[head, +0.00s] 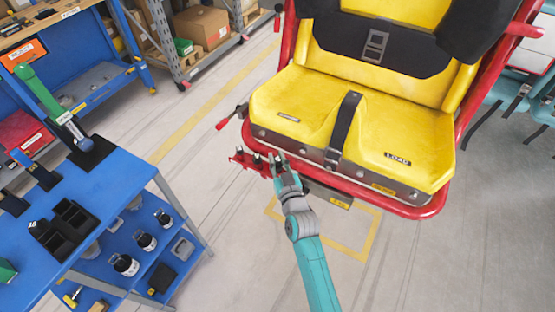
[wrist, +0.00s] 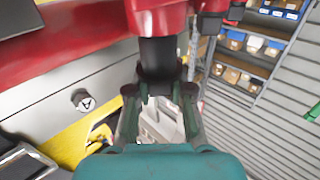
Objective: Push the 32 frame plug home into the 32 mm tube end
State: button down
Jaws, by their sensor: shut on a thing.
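My gripper (wrist: 160,94) is shut on the black plug (wrist: 158,60), with one finger on either side of its lower part. The plug stands upright in the wrist view, and its upper end meets the underside of a red tube end (wrist: 160,18). How deep it sits inside is hidden. In the head view my gripper (head: 279,166) is at the red bracket (head: 250,160) on the front left edge of the ride seat. The plug is too small to make out there.
The yellow ride seat (head: 300,105) with its red frame is just above and right of my gripper. A blue workbench (head: 110,185) with black holders stands at the left. Shelving with bins (wrist: 250,45) is behind. Floor between bench and seat is clear.

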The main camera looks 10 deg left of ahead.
aim_at(279, 170)
jog(key=shift+f, duration=1.45)
dwell(0.3)
jog(key=c, duration=1)
grip_release()
jog(key=shift+f, duration=0.1)
jog(key=shift+o, duration=0.4)
jog(key=o, duration=0.7)
jog(key=shift+f, duration=0.1)
jog(key=shift+o, duration=0.3)
jog(key=shift+s+f, duration=0.1)
jog(key=shift+s+d+f, duration=0.1)
jog(key=shift+s+d, duration=0.25)
jog(key=shift+s, duration=0.3)
jog(key=shift+s+d+r, duration=0.15)
jog(key=shift+s+d, duration=0.05)
jog(key=shift+s, duration=0.2)
jog(key=shift+s+d+r, duration=0.1)
jog(key=shift+s+d, duration=0.1)
jog(key=shift+s, duration=0.2)
jog(key=shift+v, duration=1.8)
